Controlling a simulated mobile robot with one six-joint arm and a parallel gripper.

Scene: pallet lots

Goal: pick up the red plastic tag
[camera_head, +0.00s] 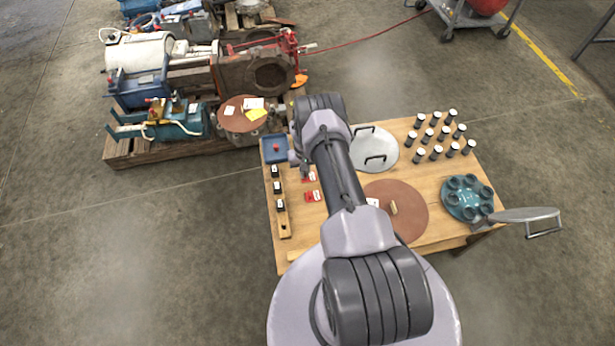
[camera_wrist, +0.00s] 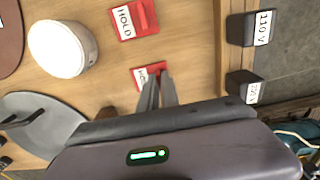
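Two red tags with white HOLD labels lie on the wooden table. One red tag (camera_wrist: 134,18) is fully in view in the wrist view, with a raised red fin. The other red tag (camera_wrist: 138,79) is partly hidden by my gripper (camera_wrist: 160,78). My gripper points down at this second tag, its two dark fingers close together at the tag's edge. Whether they touch or pinch its fin I cannot tell. In the head view, the tags show as one nearer tag (camera_head: 313,196) and one farther tag (camera_head: 309,177), beside my arm.
Black blocks (camera_wrist: 249,28) labelled with voltages stand in a wooden rack (camera_head: 284,222) beside the tags. A blue tray (camera_head: 270,156) is at the table's far left corner. A white-topped cylinder (camera_wrist: 62,48), a grey lid (camera_head: 383,139) and a brown disc (camera_head: 412,205) are close by.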

